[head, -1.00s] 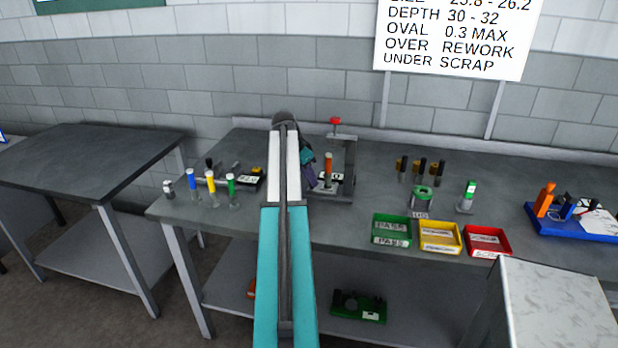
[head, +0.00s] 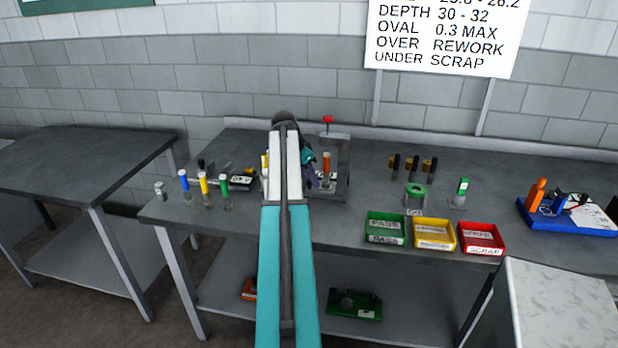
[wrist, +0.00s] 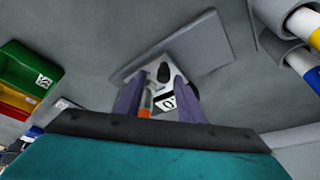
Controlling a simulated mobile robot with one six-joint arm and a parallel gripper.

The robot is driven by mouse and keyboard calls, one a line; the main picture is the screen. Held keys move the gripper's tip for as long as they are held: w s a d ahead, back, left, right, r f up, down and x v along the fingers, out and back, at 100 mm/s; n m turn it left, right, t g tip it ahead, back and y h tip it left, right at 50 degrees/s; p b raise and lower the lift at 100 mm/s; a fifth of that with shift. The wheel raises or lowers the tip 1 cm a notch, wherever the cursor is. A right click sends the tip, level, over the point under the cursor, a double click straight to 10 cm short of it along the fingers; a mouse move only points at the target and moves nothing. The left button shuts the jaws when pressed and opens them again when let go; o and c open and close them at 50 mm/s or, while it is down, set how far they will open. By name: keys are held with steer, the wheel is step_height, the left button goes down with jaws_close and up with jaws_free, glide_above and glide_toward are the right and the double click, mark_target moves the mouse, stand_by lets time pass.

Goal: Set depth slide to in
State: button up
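The crimping fixture (head: 343,180) is a grey frame with a red knob (head: 328,119) on top and an orange-handled part (head: 326,162) in front of it. My gripper (head: 312,172) is just left of it, partly hidden by my arm. In the wrist view my gripper (wrist: 163,82) has its two purple fingers apart. Between and beyond them show a black knob (wrist: 163,72), a white label (wrist: 169,103) and an orange piece (wrist: 145,112). I cannot tell which part is the depth slide, or whether the fingers touch anything.
Blue, yellow and green capped tools (head: 204,185) stand at the left of the bench. Green (head: 385,241), yellow (head: 433,246) and red (head: 482,251) trays line the front edge. A blue tray (head: 565,229) lies at the right.

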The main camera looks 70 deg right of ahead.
steer(key=shift+w, duration=0.15)
steer(key=shift+r, duration=0.1)
steer(key=shift+w+a+r, duration=0.15)
steer(key=shift+a+r, duration=0.1)
steer(key=shift+r, duration=0.15)
steer(key=b+v, duration=0.2)
steer(key=v, duration=1)
steer(key=shift+r, duration=0.35)
